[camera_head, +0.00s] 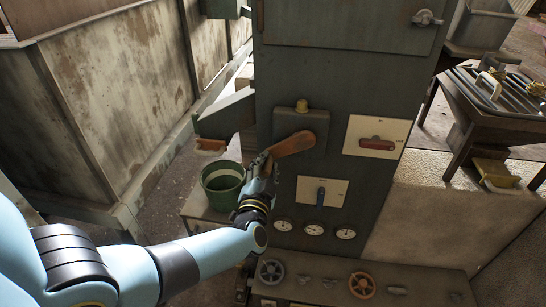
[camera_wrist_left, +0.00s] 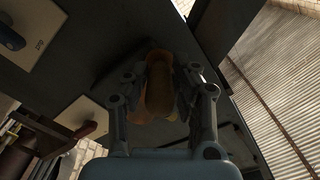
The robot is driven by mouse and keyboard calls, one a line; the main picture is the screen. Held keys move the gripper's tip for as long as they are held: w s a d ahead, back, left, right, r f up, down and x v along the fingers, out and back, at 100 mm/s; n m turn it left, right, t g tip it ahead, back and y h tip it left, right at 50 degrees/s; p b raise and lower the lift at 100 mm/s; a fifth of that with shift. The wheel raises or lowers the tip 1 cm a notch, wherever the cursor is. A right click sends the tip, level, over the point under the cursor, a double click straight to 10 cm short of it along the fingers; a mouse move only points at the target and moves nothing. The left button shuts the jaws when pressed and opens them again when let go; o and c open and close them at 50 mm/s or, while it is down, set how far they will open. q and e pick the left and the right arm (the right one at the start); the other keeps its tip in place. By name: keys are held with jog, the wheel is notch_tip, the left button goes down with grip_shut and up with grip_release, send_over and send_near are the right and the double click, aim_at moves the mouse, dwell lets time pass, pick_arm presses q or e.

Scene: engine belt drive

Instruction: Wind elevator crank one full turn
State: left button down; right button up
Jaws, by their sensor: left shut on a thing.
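The crank (camera_head: 291,145) is a reddish-brown lever on the front of the dark engine cabinet (camera_head: 350,70). It comes off a grey box and slants down to the left. My left gripper (camera_head: 262,168) is at its lower left end and shut on it. In the left wrist view, my left gripper (camera_wrist_left: 160,88) has its fingers on both sides of a rounded brown handle (camera_wrist_left: 158,82). The fingertips are partly hidden in shadow. My right gripper is in neither view.
A green bucket (camera_head: 222,184) stands left of my left gripper. A red-handled switch plate (camera_head: 352,134) and a blue-handled one (camera_head: 308,190) are to the right. Several gauges and two valve wheels sit below. A workbench (camera_head: 480,132) stands at the far right.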

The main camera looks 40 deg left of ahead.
pick_arm(q)
jog(key=r+m+p, duration=0.2)
jog(key=a+r+m+p, duration=0.1)
jog(key=m+p, duration=0.2)
jog(key=r+m+p, duration=0.2)
jog(key=p, duration=0.1)
jog(key=shift+s+a+r, duration=0.15)
jog(key=shift+s+r, duration=0.15)
jog(key=shift+s, duration=0.05)
jog(key=shift+m, duration=0.3)
jog(key=c, duration=1.1)
grip_release()
jog(key=shift+s, duration=0.1)
